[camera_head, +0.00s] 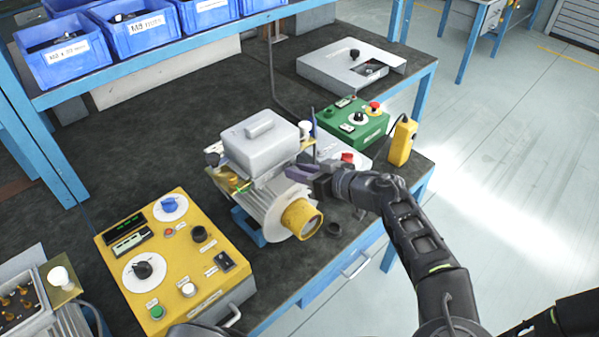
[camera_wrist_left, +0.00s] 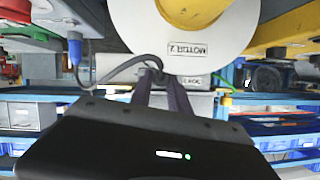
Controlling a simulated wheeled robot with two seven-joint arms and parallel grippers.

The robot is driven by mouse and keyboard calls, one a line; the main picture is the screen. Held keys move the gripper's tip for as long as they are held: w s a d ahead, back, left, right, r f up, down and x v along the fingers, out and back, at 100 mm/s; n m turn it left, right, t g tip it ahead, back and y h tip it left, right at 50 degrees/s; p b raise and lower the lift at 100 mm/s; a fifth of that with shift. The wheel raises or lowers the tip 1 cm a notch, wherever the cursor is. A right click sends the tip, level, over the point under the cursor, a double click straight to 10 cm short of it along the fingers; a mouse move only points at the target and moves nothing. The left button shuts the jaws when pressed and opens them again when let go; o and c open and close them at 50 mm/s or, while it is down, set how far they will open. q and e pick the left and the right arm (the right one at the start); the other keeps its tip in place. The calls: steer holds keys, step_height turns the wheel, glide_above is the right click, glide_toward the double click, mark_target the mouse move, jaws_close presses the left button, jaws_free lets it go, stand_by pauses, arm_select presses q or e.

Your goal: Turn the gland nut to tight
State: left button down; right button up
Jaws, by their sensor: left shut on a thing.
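The motor (camera_head: 268,210) with a grey terminal box (camera_head: 258,140) on top stands on the bench, its yellow end facing the front. My left gripper (camera_head: 298,172) reaches in from the right, its jaws against the side of the terminal box. In the left wrist view the left gripper's dark fingers (camera_wrist_left: 163,82) are shut where a grey cable (camera_wrist_left: 118,70) meets the box side. The gland nut is hidden between the fingers there, so its turn cannot be read. My right gripper is out of view.
A yellow control panel (camera_head: 176,250) stands left of the motor. A green control box (camera_head: 352,122) and a yellow pendant (camera_head: 402,142) are behind and right of it. Blue bins (camera_head: 62,62) sit on the shelf. The dark bench top (camera_head: 150,125) is clear behind the yellow panel.

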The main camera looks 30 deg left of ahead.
arm_select(q)
steer(key=shift+w+f+m+g+y+b, duration=0.15)
steer(key=shift+m+g+y+b, duration=0.3)
steer(key=shift+m+g, duration=0.8)
steer(key=shift+m, duration=0.35)
steer(key=shift+d, duration=0.1)
steer(key=c, duration=1.2)
jaws_free()
steer(key=shift+c, duration=0.2)
steer(key=b+v, duration=0.2)
steer(key=v, duration=0.5)
steer(key=shift+d, duration=0.35)
steer(key=shift+t, duration=0.25)
steer(key=shift+c, duration=0.2)
